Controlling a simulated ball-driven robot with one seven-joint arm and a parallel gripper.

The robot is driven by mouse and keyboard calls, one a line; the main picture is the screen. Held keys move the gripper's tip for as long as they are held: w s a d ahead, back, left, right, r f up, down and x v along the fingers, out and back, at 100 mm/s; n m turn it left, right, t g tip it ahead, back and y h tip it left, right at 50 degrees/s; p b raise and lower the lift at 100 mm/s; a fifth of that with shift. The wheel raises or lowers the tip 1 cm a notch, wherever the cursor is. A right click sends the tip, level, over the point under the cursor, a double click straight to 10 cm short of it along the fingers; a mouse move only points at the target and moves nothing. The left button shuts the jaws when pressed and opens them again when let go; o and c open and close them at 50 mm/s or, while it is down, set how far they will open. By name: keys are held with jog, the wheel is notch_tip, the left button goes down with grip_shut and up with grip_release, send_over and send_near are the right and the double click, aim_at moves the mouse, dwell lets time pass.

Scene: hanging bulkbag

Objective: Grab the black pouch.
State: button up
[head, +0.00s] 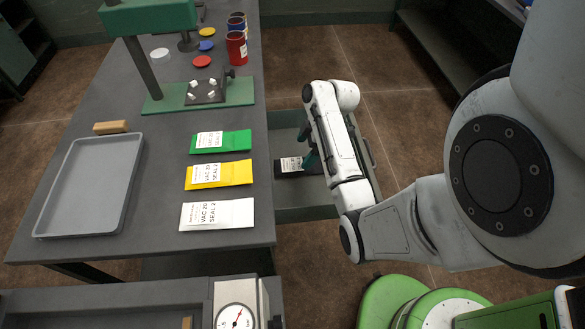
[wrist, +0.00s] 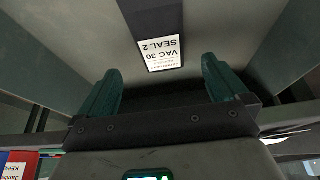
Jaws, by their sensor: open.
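The black pouch (head: 291,165) lies flat in an open grey drawer (head: 308,212) beside the table, partly hidden behind my arm in the head view. In the wrist view the black pouch (wrist: 151,16) is ahead of the fingers, with a white label reading VAC 30 SEAL 2. My gripper (head: 306,146) is over the drawer at the pouch's right part. In the wrist view my gripper (wrist: 162,68) has its green fingers wide apart with nothing between them, and the pouch's label shows between and beyond the tips. I cannot tell how high the fingers are above the pouch.
Green (head: 231,141), yellow (head: 230,174) and white (head: 229,214) pouches lie on the table near the drawer. A grey tray (head: 52,228) and a green-based fixture (head: 238,92) are also there. The drawer walls rise around the fingers. A dial scale (head: 237,317) stands at the front.

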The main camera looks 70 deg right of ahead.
aim_at(296, 164)
jog(key=x, duration=0.7)
jog(key=shift+f+p, duration=0.2)
jog(key=shift+p, duration=0.15)
jog(key=c, duration=1.1)
jog(key=shift+r, duration=0.15)
